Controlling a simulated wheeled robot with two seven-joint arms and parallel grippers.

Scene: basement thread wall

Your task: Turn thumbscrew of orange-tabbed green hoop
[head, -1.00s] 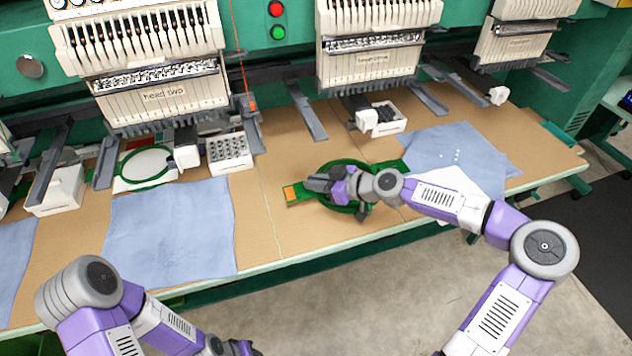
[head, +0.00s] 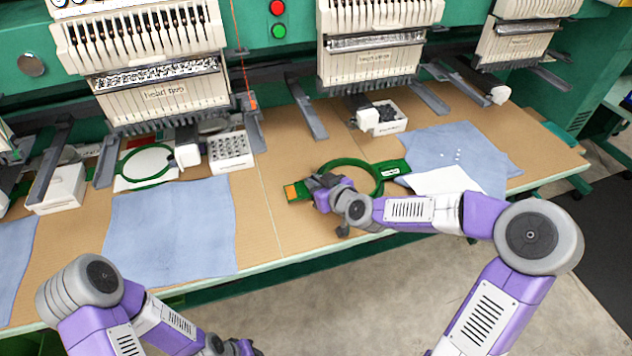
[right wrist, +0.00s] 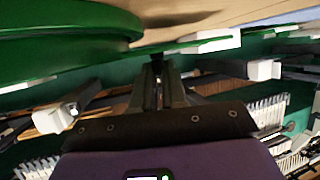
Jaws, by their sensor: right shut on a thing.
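The green hoop (head: 378,180) lies on the brown table in the head view, with its orange tab (head: 291,192) at the left end. My right gripper (head: 318,181) is at the hoop's left side, beside the orange tab. In the right wrist view the fingers (right wrist: 158,72) are close together around a small dark piece below the green hoop rim (right wrist: 75,30). It appears to be the thumbscrew, but the fingers mostly hide it. My left gripper (head: 240,348) is partly in view at the bottom edge, away from the table, and its jaws are unclear.
A white sheet (head: 445,181) and blue cloth (head: 455,145) lie right of the hoop. Another blue cloth (head: 170,235) lies left. A smaller green hoop (head: 122,165) and a white bobbin box (head: 231,152) are behind it. Embroidery heads (head: 370,60) overhang the back.

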